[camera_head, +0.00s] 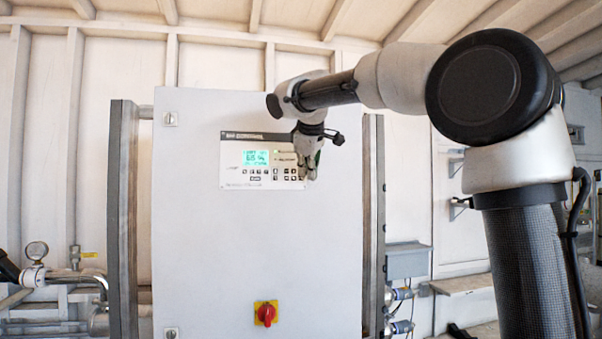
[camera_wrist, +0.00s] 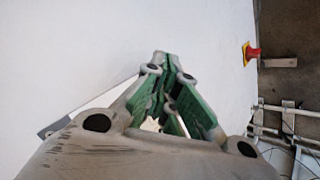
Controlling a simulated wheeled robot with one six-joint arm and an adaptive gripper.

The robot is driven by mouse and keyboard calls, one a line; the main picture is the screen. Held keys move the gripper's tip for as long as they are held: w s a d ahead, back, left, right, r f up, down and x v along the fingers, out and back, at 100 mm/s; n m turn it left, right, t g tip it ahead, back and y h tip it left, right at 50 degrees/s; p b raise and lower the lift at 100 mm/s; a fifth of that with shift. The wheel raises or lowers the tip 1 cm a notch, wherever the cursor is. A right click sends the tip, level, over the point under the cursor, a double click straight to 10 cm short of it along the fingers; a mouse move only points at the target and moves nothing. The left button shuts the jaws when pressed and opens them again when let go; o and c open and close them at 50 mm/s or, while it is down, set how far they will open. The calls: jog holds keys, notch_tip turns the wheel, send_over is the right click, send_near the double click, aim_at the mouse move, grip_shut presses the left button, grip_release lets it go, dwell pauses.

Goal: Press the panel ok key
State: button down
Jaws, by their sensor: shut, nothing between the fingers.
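The control panel (camera_head: 235,178) is a pale plate with a lit green display (camera_head: 257,158) and rows of small dark keys (camera_head: 256,172), set in the upper part of a white cabinet door. The key labels are too small to read, so I cannot tell which is the ok key. My gripper (camera_head: 308,176) is shut and empty at the panel's lower right corner, covering part of its right side. I cannot tell whether it touches the panel. In the wrist view my gripper (camera_wrist: 166,62) shows its green-sided fingers together before the white door (camera_wrist: 70,60).
A red rotary switch (camera_head: 266,313) on a yellow plate sits low on the cabinet door (camera_head: 230,250); it also shows in the wrist view (camera_wrist: 252,53). Pipes with a gauge (camera_head: 37,251) stand at the left. A grey box (camera_head: 407,260) is to the right.

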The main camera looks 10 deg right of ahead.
jog(key=shift+w, duration=0.25)
dwell(0.4)
jog(key=shift+s, duration=0.65)
jog(key=s, duration=0.5)
dwell(0.4)
dwell(0.6)
